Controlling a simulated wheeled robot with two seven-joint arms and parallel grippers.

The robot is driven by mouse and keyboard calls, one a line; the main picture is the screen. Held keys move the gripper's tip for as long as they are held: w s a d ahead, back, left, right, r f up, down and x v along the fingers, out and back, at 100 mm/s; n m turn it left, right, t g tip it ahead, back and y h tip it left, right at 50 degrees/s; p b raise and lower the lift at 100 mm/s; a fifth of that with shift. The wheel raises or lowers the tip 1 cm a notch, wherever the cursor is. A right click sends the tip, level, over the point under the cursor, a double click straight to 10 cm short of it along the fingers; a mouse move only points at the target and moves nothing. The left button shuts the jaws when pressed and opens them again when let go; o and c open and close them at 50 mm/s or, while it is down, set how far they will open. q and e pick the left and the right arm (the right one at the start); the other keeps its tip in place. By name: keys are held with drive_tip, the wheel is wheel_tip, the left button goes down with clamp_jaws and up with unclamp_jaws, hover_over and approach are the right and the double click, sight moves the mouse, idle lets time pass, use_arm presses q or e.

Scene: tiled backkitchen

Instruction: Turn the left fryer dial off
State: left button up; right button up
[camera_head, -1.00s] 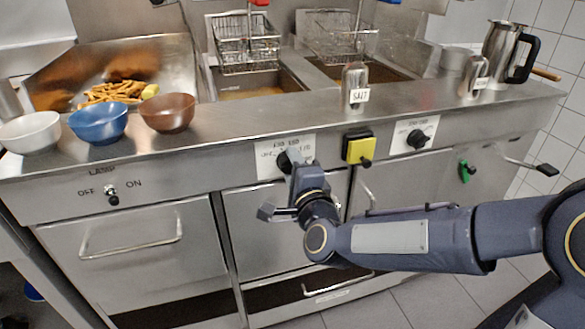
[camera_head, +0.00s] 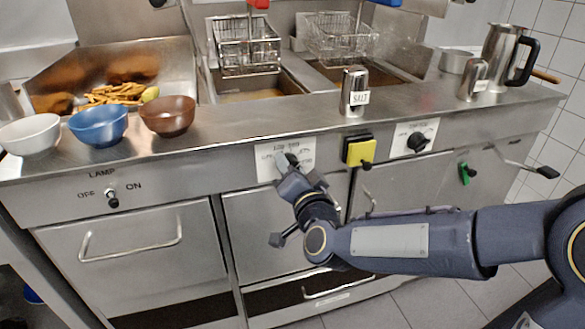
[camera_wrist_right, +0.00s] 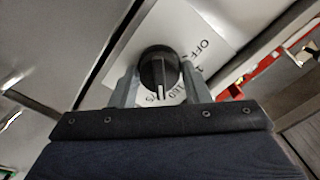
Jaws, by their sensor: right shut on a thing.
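The left fryer dial (camera_head: 291,160) is a black knob on a white label plate (camera_head: 265,163) on the front panel, left of the yellow switch. My right gripper (camera_head: 284,166) is at this dial, tilted up and to the left. In the right wrist view the dial (camera_wrist_right: 159,70) sits between the two grey fingers, which are shut on it. Its white pointer line faces the gripper's base, and "OFF" shows on the plate up and right of the knob. Part of the plate's print is hidden by the gripper. My left gripper is not in view.
The yellow switch (camera_head: 359,151) is close to the right of the gripper. The right fryer dial (camera_head: 418,141) is beyond it. A salt shaker (camera_head: 354,92) and several bowls, including a blue bowl (camera_head: 98,124), stand on the counter above. The floor at the lower right is bare.

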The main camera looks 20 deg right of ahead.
drive_tip(key=n+p, duration=0.1)
drive_tip(key=n, duration=0.4)
drive_tip(key=shift+a+n, duration=0.1)
drive_tip(key=shift+n, duration=0.2)
drive_tip(key=n+p, duration=0.2)
drive_tip(key=n, duration=0.3)
drive_tip(key=shift+a, duration=0.1)
drive_tip(key=n+p, duration=0.1)
drive_tip(key=n, duration=0.5)
drive_tip(key=shift+p, duration=0.4)
drive_tip(key=shift+a+f+n+p, duration=0.1)
drive_tip(key=shift+n+p, duration=0.6)
drive_tip(key=shift+n, duration=1.5)
drive_tip(key=o, duration=0.9)
drive_tip(key=shift+o, duration=0.2)
